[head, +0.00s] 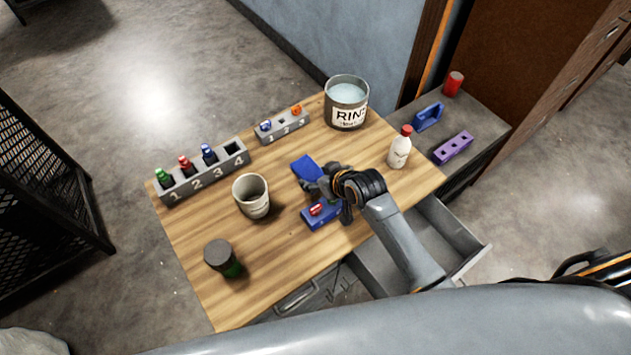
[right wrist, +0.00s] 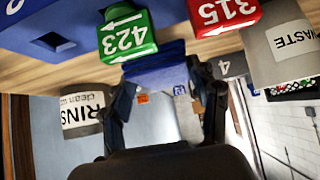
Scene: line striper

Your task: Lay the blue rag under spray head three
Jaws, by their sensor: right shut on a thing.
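The blue rag (head: 305,168) shows as a dark blue patch on the far left side of my right gripper (head: 333,186), above the wooden table. In the right wrist view the rag (right wrist: 155,72) sits between the fingers of the right gripper (right wrist: 165,100), which is shut on it. The small grey rack numbered 1, 2, 3 (head: 283,127) holds a blue piece at 1 and an orange piece at 3; the middle place looks empty. I cannot tell which part is spray head three. My left gripper is not in view.
A blue holder (head: 314,220) with a red tip is close by the gripper; green (right wrist: 128,35) and red (right wrist: 222,15) tips show in the wrist view. A waste cup (head: 252,205), rinse bucket (head: 347,102), white bottle (head: 398,153), dark jar (head: 222,258) and four-place rack (head: 205,179) stand around.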

